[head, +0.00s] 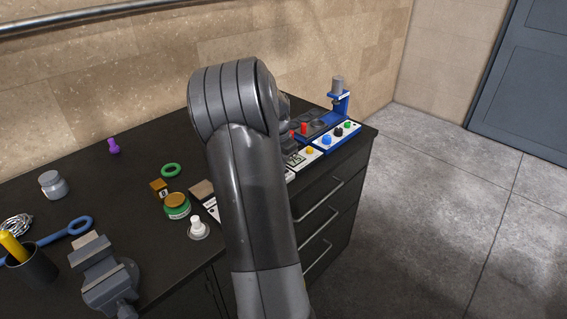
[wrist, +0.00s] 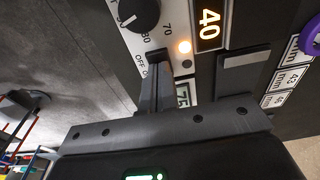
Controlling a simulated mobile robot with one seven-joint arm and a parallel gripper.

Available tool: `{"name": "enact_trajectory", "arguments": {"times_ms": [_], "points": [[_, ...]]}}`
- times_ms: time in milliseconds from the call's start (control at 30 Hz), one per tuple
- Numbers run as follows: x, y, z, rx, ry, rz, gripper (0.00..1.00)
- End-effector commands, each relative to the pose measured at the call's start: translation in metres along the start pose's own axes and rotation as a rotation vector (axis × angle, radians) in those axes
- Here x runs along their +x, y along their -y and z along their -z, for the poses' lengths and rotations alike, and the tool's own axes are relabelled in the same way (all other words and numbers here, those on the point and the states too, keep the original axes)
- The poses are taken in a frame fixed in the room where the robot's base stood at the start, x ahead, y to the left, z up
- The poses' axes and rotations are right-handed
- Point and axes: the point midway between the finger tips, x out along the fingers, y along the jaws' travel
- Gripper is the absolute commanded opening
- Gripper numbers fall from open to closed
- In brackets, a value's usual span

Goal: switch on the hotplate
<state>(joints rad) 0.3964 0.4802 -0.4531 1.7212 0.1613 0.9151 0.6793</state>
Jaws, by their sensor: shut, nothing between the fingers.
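In the wrist view, a white control panel (wrist: 162,38) carries a black dial (wrist: 139,14) with numbers around it and the letters OFF below it. An orange lamp (wrist: 184,46) glows beside the dial, with a dark round spot below it. A display (wrist: 209,24) reads 40. My gripper (wrist: 156,56) is shut and empty, its fingertips over the panel just below the dial, near OFF. They hide what lies under them; I cannot tell whether they touch it. In the head view my arm hides the gripper and much of that area.
In the head view, a blue press (head: 340,106) stands at the back right, with a button panel (head: 336,136) before it.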

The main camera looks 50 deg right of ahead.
Motion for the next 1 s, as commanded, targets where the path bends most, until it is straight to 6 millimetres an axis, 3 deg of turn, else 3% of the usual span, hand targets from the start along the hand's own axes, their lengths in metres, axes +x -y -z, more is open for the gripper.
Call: {"name": "enact_trajectory", "arguments": {"times_ms": [433, 1000], "points": [[-0.01, 0.0, 0.003, 0.002, -0.003, 0.002, 0.0], [-0.121, -0.001, 0.033, 0.002, -0.004, 0.002, 0.0]]}}
